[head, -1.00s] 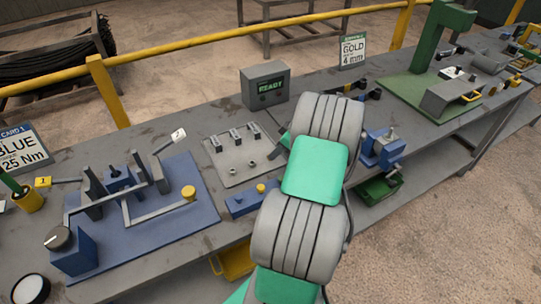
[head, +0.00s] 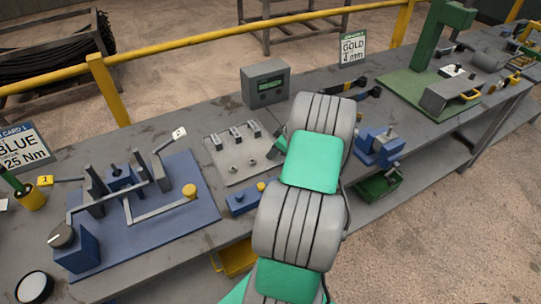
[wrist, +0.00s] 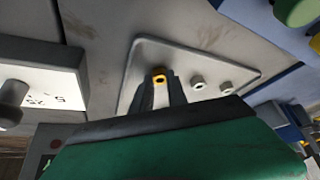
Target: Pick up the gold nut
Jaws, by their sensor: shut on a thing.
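The gold nut (wrist: 159,78) shows in the wrist view between the tips of my gripper (wrist: 160,87). The two dark fingers are shut on it, over the grey plate (wrist: 140,62). I cannot tell whether the nut still touches the plate. In the head view my arm hides the nut, and only a dark part of my gripper shows at the right edge of the plate (head: 222,143). Two grey nuts stay on the plate, to the right of the gold nut in the wrist view (wrist: 198,82) (wrist: 227,88).
A blue fixture (head: 205,215) with posts and levers stands left of the plate. A small blue block (head: 238,203) sits in front, and a grey display box (head: 265,84) stands behind. A white gauge-like block (wrist: 45,85) is at left in the wrist view.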

